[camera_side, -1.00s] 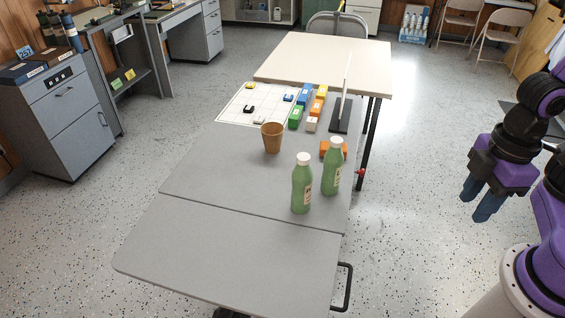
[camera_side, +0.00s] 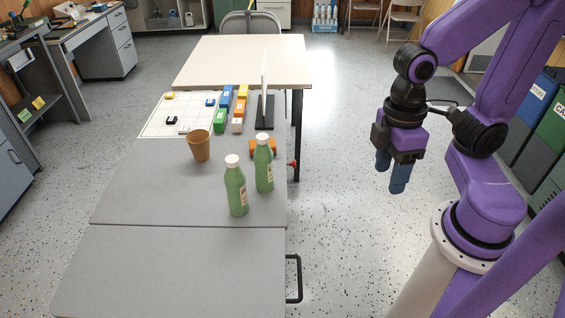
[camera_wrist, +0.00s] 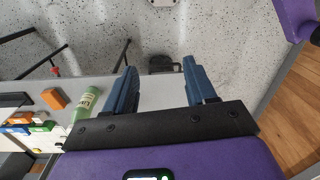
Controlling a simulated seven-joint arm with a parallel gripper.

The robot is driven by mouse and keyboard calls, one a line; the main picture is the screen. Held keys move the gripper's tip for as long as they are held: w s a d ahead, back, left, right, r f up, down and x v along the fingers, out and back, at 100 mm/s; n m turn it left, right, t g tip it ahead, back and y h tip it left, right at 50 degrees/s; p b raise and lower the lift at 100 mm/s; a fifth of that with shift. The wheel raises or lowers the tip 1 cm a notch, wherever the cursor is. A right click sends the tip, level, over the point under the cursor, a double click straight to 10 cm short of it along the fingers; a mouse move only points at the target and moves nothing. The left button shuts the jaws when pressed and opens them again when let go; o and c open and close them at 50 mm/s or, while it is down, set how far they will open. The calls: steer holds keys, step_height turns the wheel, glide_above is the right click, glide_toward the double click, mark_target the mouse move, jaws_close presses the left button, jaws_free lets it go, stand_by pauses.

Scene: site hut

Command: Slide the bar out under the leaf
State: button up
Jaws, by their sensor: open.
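The leaf (camera_side: 180,268) is the grey front section of the table, beyond a seam from the grey middle section (camera_side: 150,190). It looks roughly level. A black bar with a looped handle (camera_side: 294,278) sticks out from under the leaf's right edge; the rest of it is hidden beneath. My gripper (camera_side: 390,180) has blue fingers pointing down, right of the table and well apart from the bar. In the wrist view my gripper (camera_wrist: 163,75) is open and empty.
Two green bottles (camera_side: 236,190) (camera_side: 264,168) stand near the table's right edge. A brown cup (camera_side: 199,147), coloured blocks (camera_side: 221,118) and a white sheet (camera_side: 165,112) lie farther back. A red knob (camera_side: 292,163) is on a table leg. Floor right of the leaf is clear.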

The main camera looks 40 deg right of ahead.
steer(key=w+a+f+m+g+y, duration=0.1)
steer(key=w+f+m+g+y, duration=0.3)
steer(key=w+m, duration=0.75)
steer(key=w+d+f+m+t+y, duration=0.1)
steer(key=w+d+f+m+y, duration=0.1)
steer(key=w+d+f+m, duration=0.3)
steer(key=w+d+f+m+t+y, duration=0.1)
steer(key=w+d+f+m+y, duration=0.2)
steer(key=w, duration=0.4)
steer(key=w+d+f+m+t, duration=0.3)
steer(key=d+f+m+t, duration=0.3)
steer(key=d+f+m, duration=0.45)
steer(key=w+d+f+m+t, duration=0.2)
steer(key=d+f+m+t, duration=0.5)
steer(key=d, duration=0.6)
steer(key=x, duration=1.6)
steer(key=shift+a+m+g, duration=0.3)
steer(key=shift+a+m, duration=0.1)
steer(key=shift+a, duration=0.05)
steer(key=shift+s, duration=0.1)
jaws_close()
